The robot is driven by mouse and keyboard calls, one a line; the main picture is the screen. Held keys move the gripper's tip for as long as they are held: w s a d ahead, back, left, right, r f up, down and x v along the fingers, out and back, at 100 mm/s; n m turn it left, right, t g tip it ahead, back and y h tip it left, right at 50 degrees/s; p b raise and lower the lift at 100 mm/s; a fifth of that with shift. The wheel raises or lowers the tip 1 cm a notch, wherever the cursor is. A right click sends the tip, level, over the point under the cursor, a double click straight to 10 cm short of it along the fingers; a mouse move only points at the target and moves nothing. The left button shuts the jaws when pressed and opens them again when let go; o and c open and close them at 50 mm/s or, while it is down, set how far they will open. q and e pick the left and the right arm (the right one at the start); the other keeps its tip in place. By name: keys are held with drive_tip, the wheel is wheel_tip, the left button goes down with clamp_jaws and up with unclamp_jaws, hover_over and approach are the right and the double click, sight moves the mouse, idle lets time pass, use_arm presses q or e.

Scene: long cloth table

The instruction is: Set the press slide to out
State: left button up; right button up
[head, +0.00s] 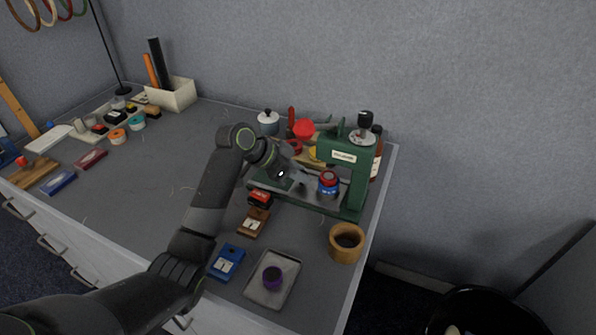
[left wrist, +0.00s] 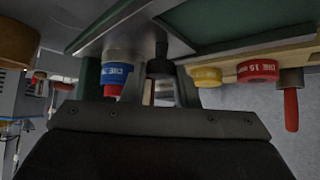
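The green press (head: 345,165) stands at the right end of the table. Its grey metal slide (head: 300,186) lies low in the frame and reaches out to the left. A blue die with a red top (head: 328,183) sits by the slide under the press head; the blue die also shows in the left wrist view (left wrist: 117,75). My left gripper (head: 287,177) is at the slide's left part. In the left wrist view its fingers (left wrist: 163,88) stand apart, with a dark knob (left wrist: 159,64) at their tips. Whether they grip it I cannot tell. My right gripper is out of view.
Yellow and red dies (left wrist: 258,70) sit on a rack behind the press. A wooden ring cup (head: 347,243), a grey tray (head: 284,290) with a purple piece, and a blue card block (head: 226,262) lie in front. The table's middle left is clear.

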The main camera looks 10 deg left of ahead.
use_arm(q)
clamp_jaws()
drive_tip(key=a, duration=0.3)
drive_tip(key=w+a, duration=0.1)
drive_tip(key=a, duration=0.5)
drive_tip(key=shift+w+a+p, duration=0.2)
drive_tip(key=shift+w+p, duration=0.2)
drive_tip(key=shift+w+a, duration=0.1)
drive_tip(key=shift+a, duration=0.25)
drive_tip(key=shift+o, duration=1.8)
unclamp_jaws()
drive_tip(key=shift+o, duration=1.3)
drive_tip(key=shift+a, duration=0.2)
drive_tip(key=shift+r, duration=0.1)
